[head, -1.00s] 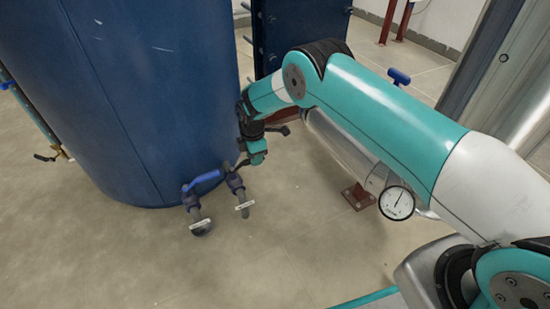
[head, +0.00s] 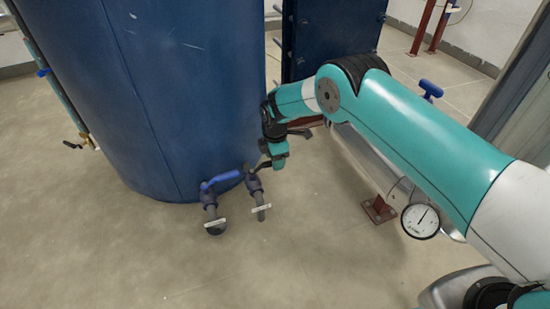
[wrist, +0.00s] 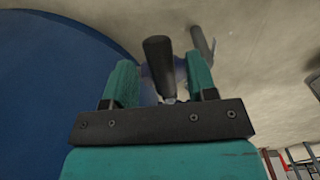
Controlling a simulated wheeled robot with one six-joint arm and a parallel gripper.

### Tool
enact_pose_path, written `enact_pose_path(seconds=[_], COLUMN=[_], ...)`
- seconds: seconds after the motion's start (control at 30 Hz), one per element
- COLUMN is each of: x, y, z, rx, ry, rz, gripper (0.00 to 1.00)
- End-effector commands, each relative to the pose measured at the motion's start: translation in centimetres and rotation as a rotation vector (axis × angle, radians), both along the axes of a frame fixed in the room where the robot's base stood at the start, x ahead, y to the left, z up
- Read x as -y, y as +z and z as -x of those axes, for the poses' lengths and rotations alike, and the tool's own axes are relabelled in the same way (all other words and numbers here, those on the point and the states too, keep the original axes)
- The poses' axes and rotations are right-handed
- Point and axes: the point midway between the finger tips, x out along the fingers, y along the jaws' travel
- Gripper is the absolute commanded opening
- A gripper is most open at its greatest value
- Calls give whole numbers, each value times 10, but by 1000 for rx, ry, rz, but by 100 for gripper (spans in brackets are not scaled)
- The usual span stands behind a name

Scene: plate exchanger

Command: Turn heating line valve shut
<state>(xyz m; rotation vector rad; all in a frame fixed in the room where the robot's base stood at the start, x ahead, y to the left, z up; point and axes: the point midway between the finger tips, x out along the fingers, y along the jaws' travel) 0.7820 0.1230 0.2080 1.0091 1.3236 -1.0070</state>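Two pipe valves stand low at the base of the blue tank (head: 190,90). One has a blue lever (head: 220,179); the other has a black lever (head: 263,166). Each pipe carries a small white tag too small to read, so I cannot tell which is the heating line valve. My gripper (head: 279,161) is beside the black lever in the head view. In the wrist view my gripper (wrist: 160,85) is open, with one teal finger on each side of a black lever (wrist: 158,62). Gaps show between the lever and both fingers.
A round pressure gauge (head: 420,221) sits at the right below my arm. A red-brown foot (head: 379,210) stands on the floor near it. Another blue handle (head: 431,90) shows behind my arm. The floor in front of the valves is clear.

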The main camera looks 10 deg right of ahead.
Motion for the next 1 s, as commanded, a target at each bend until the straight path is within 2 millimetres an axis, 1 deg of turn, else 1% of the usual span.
enact_pose_path(seconds=[0.13, 0.23, 0.37, 0.5, 0.7, 0.83, 1.0], x=[0, 0, 0, 0, 0, 0, 0], y=[5, 19, 48, 86, 134, 156, 172], z=[0, 0, 0, 0, 0, 0, 0], rx=[0, 1, 1, 1, 1, 1, 0], ry=[0, 0, 0, 0, 0, 0, 0], rz=[0, 0, 0, 0, 0, 0, 0], gripper=[52, 52, 52, 52, 52, 52, 52])
